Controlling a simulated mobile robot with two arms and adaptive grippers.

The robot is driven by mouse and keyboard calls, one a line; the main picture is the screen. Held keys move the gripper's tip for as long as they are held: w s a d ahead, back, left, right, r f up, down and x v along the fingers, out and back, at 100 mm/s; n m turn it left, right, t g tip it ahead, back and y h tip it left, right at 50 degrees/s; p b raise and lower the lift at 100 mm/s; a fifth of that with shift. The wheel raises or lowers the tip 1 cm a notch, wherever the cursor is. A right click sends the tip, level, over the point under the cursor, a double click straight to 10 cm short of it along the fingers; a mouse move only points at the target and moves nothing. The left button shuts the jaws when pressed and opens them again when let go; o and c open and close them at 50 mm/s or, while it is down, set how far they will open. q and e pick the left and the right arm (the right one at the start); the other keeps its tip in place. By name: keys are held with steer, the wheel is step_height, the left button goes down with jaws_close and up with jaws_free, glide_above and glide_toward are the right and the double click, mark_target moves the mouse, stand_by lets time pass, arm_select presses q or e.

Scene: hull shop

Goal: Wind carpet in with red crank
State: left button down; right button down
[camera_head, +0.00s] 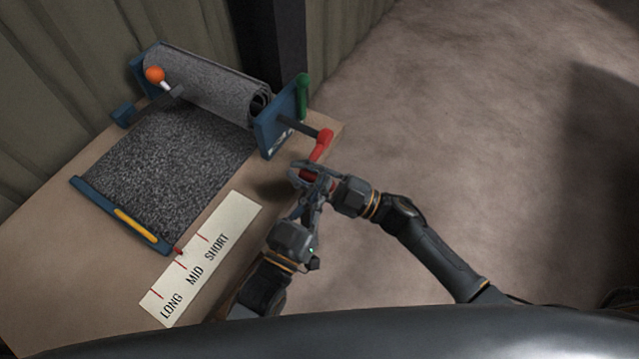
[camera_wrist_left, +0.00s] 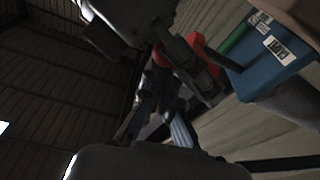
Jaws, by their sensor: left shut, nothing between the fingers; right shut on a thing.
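The grey carpet (camera_head: 177,145) lies flat from a roll (camera_head: 205,88) between blue end stands (camera_head: 277,126). Its blue front bar (camera_head: 92,196) has a red pointer (camera_head: 179,251) beside the scale strip (camera_head: 242,213), close to the MID mark. The red crank (camera_head: 322,143) is on the right stand; it also shows in the left wrist view (camera_wrist_left: 205,52). My right gripper (camera_head: 303,172) is shut on the crank's red handle, mostly hidden by the fingers. My left gripper (camera_head: 311,197) is shut and empty just below it, very close to the right gripper.
A green lever (camera_head: 302,96) stands on the right stand, near the crank. An orange-knobbed lever (camera_head: 156,75) is at the roll's left. A yellow grip (camera_head: 137,225) is on the front bar. The wooden table (camera_head: 50,250) ends at the right; open floor lies beyond.

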arm_select(q)
steer(key=shift+f, duration=0.6)
arm_select(e)
steer(key=shift+w+d+r, duration=0.1)
steer(key=shift+w+r, duration=0.1)
steer(key=shift+r, duration=0.15)
steer(key=c, duration=1.1)
jaws_free()
steer(key=shift+c, duration=0.2)
arm_select(q)
steer(key=shift+d, duration=0.1)
arm_select(e)
steer(key=shift+f, duration=0.1)
arm_select(q)
steer(key=shift+r, duration=0.1)
arm_select(e)
steer(key=shift+s+f, duration=0.1)
